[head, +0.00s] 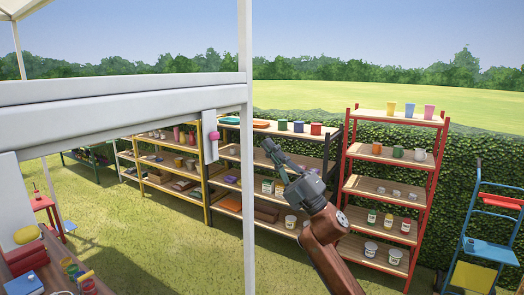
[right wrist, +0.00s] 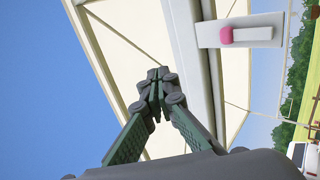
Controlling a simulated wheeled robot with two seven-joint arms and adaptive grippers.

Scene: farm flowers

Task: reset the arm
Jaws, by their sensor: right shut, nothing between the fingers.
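My right arm (head: 330,240) rises from the bottom of the head view, right of the middle. Its gripper (head: 267,146) is raised and points up and to the left, in front of the shelves. In the right wrist view the gripper (right wrist: 157,78) has its two green fingers meeting at the tips, with nothing between them. It points up towards the white canopy (right wrist: 130,35) and touches nothing that I can see. My left gripper is not in view.
A white canopy post (head: 246,150) and beam (head: 110,100) stand close on the left. Shelves with pots line the hedge, including a red-framed one (head: 346,165). A blue cart (head: 490,245) stands at the right. A table with items (head: 25,265) is at lower left. Grass lies open between.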

